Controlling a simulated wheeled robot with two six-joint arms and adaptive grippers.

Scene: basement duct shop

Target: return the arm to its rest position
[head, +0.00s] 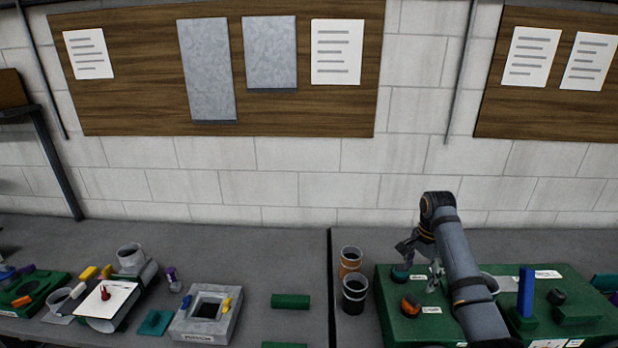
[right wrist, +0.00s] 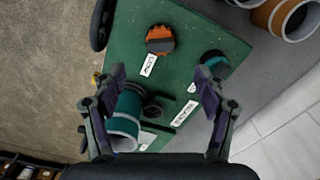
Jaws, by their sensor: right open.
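My right arm reaches up over the green panel (head: 390,325) on the right part of the bench. My right gripper (head: 420,262) is above the panel, with nothing seen in its jaws. In the right wrist view the right gripper (right wrist: 158,85) has its two fingers spread apart. The panel (right wrist: 195,25) lies below, with an orange knob (right wrist: 160,40) and a dark teal knob (right wrist: 213,62). A teal and grey cylinder (right wrist: 124,120) shows beside the left finger; I cannot tell whether they touch. My left gripper is not in view.
Copper (head: 350,258) and dark (head: 354,290) cups stand left of the panel. An upright blue block (head: 525,292) stands right of my arm. A grey square frame (head: 190,328), a green block (head: 291,301) and a white card (head: 105,300) are at left. Bench behind is clear.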

